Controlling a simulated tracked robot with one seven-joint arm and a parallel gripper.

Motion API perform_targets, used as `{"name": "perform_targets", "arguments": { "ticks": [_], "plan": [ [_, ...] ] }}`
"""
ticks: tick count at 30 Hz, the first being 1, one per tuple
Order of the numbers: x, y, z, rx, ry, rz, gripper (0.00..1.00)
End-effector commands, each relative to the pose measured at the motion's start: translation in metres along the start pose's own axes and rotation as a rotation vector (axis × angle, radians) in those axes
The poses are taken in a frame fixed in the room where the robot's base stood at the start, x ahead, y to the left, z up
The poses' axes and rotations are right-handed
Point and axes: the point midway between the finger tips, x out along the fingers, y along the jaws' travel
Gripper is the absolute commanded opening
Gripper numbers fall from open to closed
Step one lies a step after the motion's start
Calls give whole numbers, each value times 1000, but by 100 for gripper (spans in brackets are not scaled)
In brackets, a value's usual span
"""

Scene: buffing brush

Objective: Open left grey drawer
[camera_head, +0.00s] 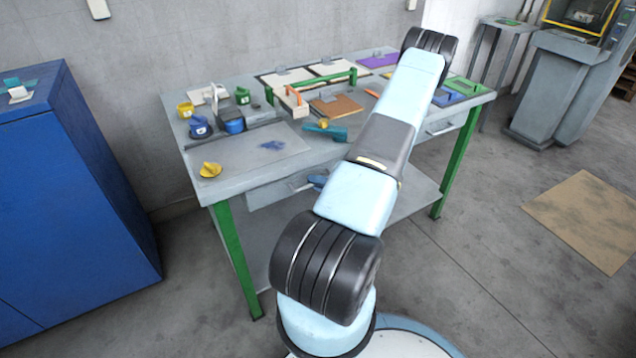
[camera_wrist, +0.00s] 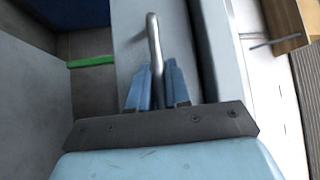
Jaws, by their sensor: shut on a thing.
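The left grey drawer (camera_head: 268,193) is under the front edge of the workbench, and its front looks about flush with the bench. In the wrist view the drawer front (camera_wrist: 128,62) is a light grey panel with a metal bar handle (camera_wrist: 153,32). My gripper (camera_wrist: 158,82) has its two blue fingers on either side of the handle bar and is shut on it. In the head view my gripper (camera_head: 317,182) shows only in part at the drawer front, with my arm hiding the right side of the drawer.
The grey workbench (camera_head: 235,178) has green legs and carries cups, brushes, plates and a green-handled frame. A second drawer (camera_head: 440,126) is at its right. A blue cabinet (camera_head: 70,200) stands at the left. The floor in front is clear, with a brown mat (camera_head: 585,220) at the right.

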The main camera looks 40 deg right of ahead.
Motion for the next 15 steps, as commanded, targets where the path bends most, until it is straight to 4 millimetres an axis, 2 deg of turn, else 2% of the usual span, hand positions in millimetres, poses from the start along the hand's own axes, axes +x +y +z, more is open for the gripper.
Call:
{"name": "perform_targets", "arguments": {
  "ticks": [8, 15],
  "plan": [
    [-17, -4, 27, 10, -2, 4, 0],
    [-57, -15, 69, 13, -3, 3, 0]
  ]
}}
